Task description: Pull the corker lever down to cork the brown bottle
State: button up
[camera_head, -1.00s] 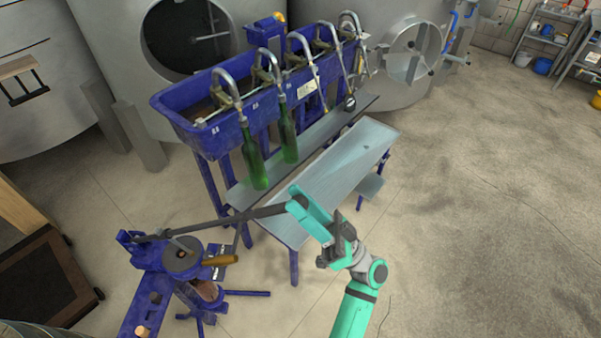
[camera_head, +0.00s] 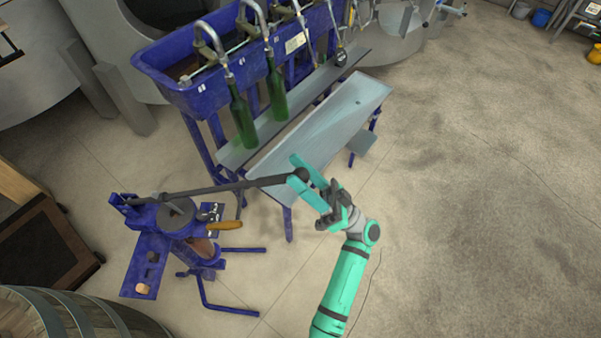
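The blue corker (camera_head: 178,243) stands at the lower left. Its dark lever (camera_head: 232,187) runs right from the corker's top, nearly level in the picture, to a round black knob (camera_head: 302,175). The brown bottle (camera_head: 203,247) is upright in the corker under its head, largely hidden by the frame. My gripper (camera_head: 295,171) is at the lever's end, with one teal finger on each side of the knob. Whether the fingers press on the knob or stand loosely around it cannot be told.
A blue filler trough (camera_head: 190,98) with taps stands behind, with two green bottles (camera_head: 242,121) (camera_head: 277,92) below it. A grey bench (camera_head: 335,118) is close behind my gripper. A wooden-handled bar (camera_head: 224,225) sits on the corker. A barrel (camera_head: 75,318) is front left. The floor to the right is clear.

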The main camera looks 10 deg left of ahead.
jog(key=shift+s+d+r, duration=0.1)
jog(key=shift+d+f, duration=0.4)
jog(key=shift+d, duration=0.05)
jog(key=v, duration=0.9)
jog(key=shift+f, duration=0.35)
jog(key=shift+d, duration=0.1)
